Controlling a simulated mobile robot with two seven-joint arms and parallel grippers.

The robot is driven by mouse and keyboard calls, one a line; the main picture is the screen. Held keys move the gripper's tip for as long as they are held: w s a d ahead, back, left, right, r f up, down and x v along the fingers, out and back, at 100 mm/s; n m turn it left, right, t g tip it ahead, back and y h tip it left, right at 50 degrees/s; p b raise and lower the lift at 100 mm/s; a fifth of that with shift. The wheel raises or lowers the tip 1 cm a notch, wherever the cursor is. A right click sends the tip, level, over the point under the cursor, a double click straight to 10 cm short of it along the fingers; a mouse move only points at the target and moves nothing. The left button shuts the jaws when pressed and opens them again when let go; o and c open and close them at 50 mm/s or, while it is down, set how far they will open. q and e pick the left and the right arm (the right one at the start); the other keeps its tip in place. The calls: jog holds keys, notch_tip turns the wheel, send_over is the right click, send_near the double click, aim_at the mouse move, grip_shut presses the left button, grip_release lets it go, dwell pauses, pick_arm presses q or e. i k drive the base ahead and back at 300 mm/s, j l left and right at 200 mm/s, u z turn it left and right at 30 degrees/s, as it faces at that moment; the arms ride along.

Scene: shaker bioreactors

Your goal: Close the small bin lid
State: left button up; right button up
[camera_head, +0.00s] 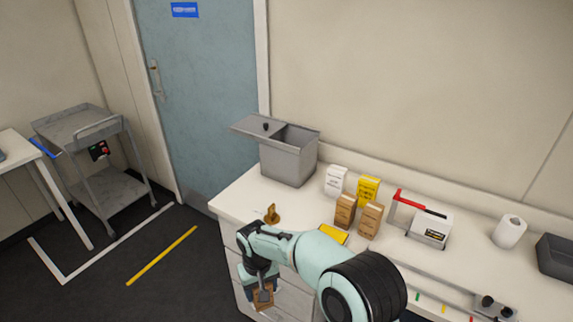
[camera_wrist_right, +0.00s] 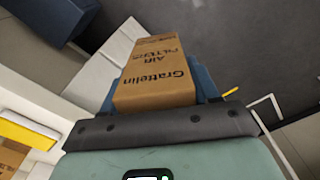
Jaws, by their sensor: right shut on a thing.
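The small grey bin (camera_head: 288,163) stands on the counter against the back wall. Its flat grey lid (camera_head: 249,125) with a black knob lies across the top, shifted left so it overhangs the left side. The right part of the bin's opening is uncovered. My right gripper (camera_head: 262,292) is shut on a brown box (camera_wrist_right: 155,85) printed "Grattelin Air Filters". It holds the box low in front of the counter drawers, away from the bin. My left gripper is not in view.
Several boxes stand right of the bin, including white (camera_head: 335,180), yellow (camera_head: 368,188) and brown (camera_head: 371,219) ones. A small brown object (camera_head: 272,214) sits near the counter's front edge. A red-handled device (camera_head: 429,226) and a paper roll (camera_head: 509,231) stand further right. A cart (camera_head: 87,135) stands left.

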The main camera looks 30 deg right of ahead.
aim_at(256, 124)
jog(key=i+j, duration=0.25)
jog(key=i, duration=0.2)
jog(key=i+j, duration=0.25)
jog(key=i, duration=0.25)
jog(key=i+j, duration=0.2)
jog(key=i, duration=0.25)
jog(key=i+j, duration=0.25)
jog(key=i, duration=0.25)
jog(key=i+j, duration=0.25)
jog(key=i, duration=0.2)
jog(key=i+j, duration=0.25)
jog(key=i, duration=0.25)
jog(key=i+z, duration=0.2)
jog(key=z, duration=1.2)
